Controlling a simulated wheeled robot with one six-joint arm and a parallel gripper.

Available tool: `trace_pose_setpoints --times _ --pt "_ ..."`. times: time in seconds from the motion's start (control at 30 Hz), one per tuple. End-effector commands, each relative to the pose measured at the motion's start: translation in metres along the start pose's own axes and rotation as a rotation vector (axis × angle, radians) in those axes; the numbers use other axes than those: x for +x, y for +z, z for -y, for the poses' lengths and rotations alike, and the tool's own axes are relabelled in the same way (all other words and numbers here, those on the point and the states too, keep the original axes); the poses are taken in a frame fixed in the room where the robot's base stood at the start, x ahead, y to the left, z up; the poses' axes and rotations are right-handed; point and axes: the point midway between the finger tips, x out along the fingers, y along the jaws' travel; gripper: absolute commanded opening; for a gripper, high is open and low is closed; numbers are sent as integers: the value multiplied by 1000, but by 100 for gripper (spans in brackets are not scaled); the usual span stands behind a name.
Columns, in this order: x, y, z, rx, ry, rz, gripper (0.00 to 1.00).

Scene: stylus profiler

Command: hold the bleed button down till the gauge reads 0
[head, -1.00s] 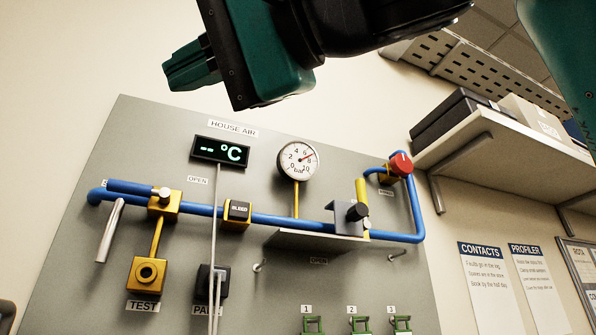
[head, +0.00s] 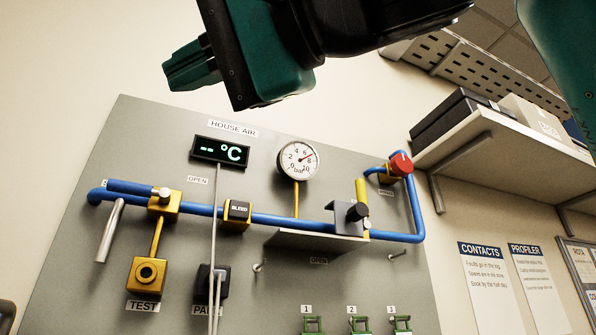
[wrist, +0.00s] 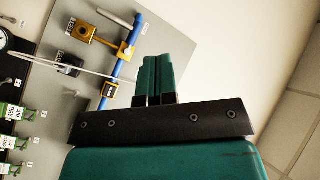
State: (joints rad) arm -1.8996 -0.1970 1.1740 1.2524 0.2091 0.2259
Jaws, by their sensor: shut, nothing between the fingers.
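The bleed button (head: 238,210) is a black square cap labelled BLEED in a yellow block on the blue pipe. It also shows in the wrist view (wrist: 110,90), left of my fingertips. The round pressure gauge (head: 298,160) is marked in bar; its red needle points between 6 and 8. In the wrist view only part of a dial (wrist: 3,40) shows at the left edge. My gripper (head: 170,76) is at the top of the head view, above the panel in the picture and apart from the button. Its green fingers (wrist: 157,80) are together, with nothing between them.
A thin pale rod (head: 214,250) runs vertically beside the bleed button. A loaded shelf (head: 490,140) stands at right.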

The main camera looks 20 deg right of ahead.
Motion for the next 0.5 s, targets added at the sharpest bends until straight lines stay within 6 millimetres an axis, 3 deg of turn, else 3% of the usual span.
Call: trace_pose_setpoints --times 0.17,0.3,0.37,0.5 --pt "3 2 -2 -19 3 -1 0" --pt "25 17 -15 -153 18 12 0" --pt "42 31 -30 -251 38 39 0" --pt "84 74 -101 -497 127 187 0"
